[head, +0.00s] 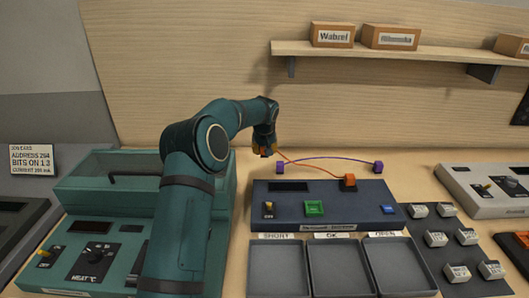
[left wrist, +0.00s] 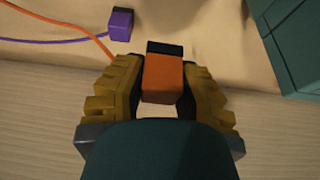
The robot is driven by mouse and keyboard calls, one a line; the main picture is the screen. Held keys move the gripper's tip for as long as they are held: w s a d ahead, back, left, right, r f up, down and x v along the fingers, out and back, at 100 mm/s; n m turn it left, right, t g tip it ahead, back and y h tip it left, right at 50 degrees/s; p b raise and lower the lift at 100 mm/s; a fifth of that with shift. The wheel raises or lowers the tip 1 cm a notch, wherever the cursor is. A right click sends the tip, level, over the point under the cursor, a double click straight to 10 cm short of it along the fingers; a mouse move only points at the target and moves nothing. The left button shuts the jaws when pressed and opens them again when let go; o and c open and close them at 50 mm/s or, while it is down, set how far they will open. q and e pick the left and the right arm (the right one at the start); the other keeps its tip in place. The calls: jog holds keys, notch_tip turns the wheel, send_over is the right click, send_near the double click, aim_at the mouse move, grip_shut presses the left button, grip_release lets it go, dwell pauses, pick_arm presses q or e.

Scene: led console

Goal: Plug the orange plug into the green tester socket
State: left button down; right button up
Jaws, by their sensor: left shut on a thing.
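My left gripper (head: 264,150) is shut on an orange plug (left wrist: 162,78), which sits between its yellow finger pads in the left wrist view. In the head view it is behind the dark blue tester (head: 350,220), to its left, and the held plug is mostly hidden. An orange cord (head: 305,167) runs from there to a second orange block (head: 348,182) at the tester's back edge. The green socket (head: 314,207) is on the tester's top, apart from the gripper, and nothing covers it. My right gripper is not in view.
A purple cord links two purple plugs (head: 281,168) (head: 378,167) behind the tester; one purple plug (left wrist: 121,24) shows near the gripper. A teal heater box (head: 110,205) stands left. Grey trays (head: 340,270) lie in front. A shelf (head: 400,51) with boxes hangs above.

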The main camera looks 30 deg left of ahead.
pick_arm(q)
jog(key=shift+r+p, duration=1.25)
jog(key=shift+r, duration=0.45)
jog(key=d+b, duration=0.3)
jog(key=b, duration=0.9)
send_over(313, 202)
jog(key=s, duration=0.1)
jog(key=shift+s+d+f, duration=0.1)
jog(key=shift+d+f, duration=0.05)
jog(key=shift+f, duration=0.4)
jog(key=shift+d+f, duration=0.15)
jog(key=shift+f, duration=0.35)
jog(key=shift+f, duration=2.9)
